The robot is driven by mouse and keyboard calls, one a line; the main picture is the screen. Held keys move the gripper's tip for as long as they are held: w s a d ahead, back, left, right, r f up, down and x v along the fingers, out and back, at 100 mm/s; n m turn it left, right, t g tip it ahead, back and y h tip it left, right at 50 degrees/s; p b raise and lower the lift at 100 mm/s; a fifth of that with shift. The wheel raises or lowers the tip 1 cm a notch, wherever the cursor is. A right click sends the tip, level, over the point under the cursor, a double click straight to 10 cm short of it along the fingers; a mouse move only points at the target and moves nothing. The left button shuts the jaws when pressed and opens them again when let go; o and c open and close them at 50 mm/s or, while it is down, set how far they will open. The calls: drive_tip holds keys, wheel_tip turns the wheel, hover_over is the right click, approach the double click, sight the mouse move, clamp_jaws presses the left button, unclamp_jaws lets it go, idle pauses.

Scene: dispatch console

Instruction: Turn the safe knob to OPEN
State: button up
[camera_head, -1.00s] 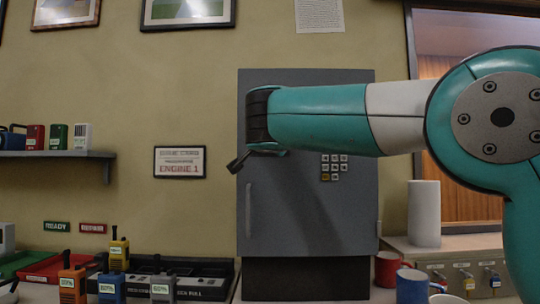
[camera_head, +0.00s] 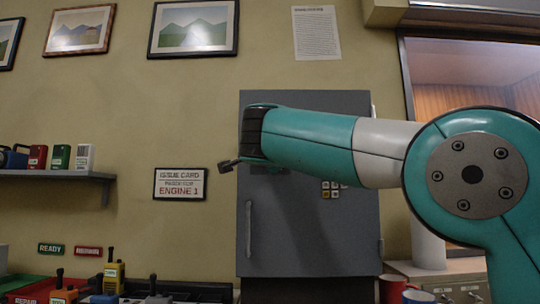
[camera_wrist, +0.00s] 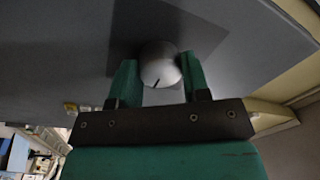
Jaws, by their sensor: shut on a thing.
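In the head view my arm hides the knob and most of the gripper. The OPEN label cannot be made out.
A shelf (camera_head: 60,175) with several small radios is on the left wall. Radios and trays stand on the counter below. A red mug (camera_head: 393,289) and a white roll (camera_head: 427,245) are right of the safe.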

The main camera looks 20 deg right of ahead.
drive_tip(key=o, duration=0.9)
drive_tip(key=b+v, duration=0.4)
drive_tip(key=v, duration=1.3)
drive_tip(key=shift+s+f, duration=0.1)
drive_tip(key=shift+s, duration=0.1)
